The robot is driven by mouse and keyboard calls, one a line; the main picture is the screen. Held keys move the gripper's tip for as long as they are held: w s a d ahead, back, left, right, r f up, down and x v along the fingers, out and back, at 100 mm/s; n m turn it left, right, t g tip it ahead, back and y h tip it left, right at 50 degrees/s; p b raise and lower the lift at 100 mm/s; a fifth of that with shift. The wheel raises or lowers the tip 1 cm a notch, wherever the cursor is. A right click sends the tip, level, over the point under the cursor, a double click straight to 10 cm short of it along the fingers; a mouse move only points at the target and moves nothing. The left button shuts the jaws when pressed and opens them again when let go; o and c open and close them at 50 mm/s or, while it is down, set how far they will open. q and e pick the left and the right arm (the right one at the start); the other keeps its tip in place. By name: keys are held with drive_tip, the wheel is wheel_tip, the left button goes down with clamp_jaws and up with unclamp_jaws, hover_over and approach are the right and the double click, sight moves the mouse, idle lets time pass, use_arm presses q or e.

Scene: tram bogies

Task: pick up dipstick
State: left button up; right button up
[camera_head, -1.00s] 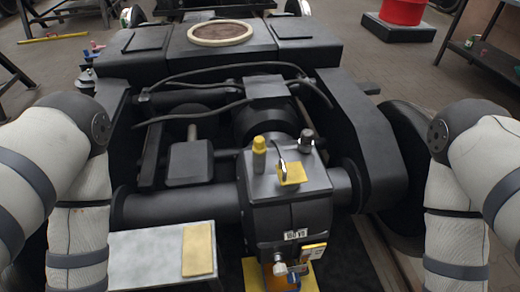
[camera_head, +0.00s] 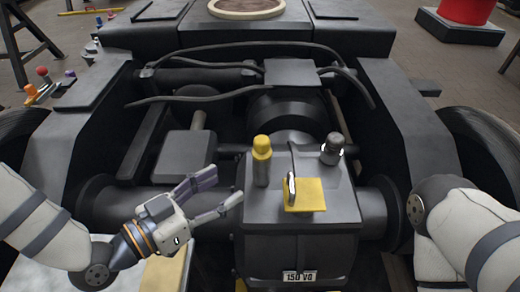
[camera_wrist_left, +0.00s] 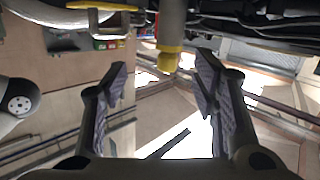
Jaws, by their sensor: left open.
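The dipstick, seemingly the short post with a yellow cap (camera_head: 262,160), stands upright on top of the dark gearbox housing (camera_head: 300,240). My left gripper (camera_head: 227,185) is open and empty to the left of the post, with its fingers pointing right towards it. In the left wrist view the yellow-capped post (camera_wrist_left: 169,58) appears upside down between the open fingers (camera_wrist_left: 162,75), beyond the tips and apart from them. My right arm shows at the right edge of the head view; its gripper is out of view.
A yellow plate (camera_head: 305,195) with a metal loop and a dark knobbed fitting (camera_head: 332,149) stand close to the right of the post. Black hoses (camera_head: 195,97) cross behind. A pale bench with a yellow pad (camera_head: 165,270) lies under my left gripper.

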sight(255, 146)
use_arm(q)
drive_tip(key=shift+m+t+h, duration=0.4)
drive_tip(key=shift+t, duration=0.2)
drive_tip(key=r+x, duration=0.1)
drive_tip(key=x, duration=0.7)
drive_tip(key=w+a+r+b+x, duration=0.1)
drive_tip(key=x, duration=0.4)
drive_tip(key=shift+r, duration=0.3)
clamp_jaws()
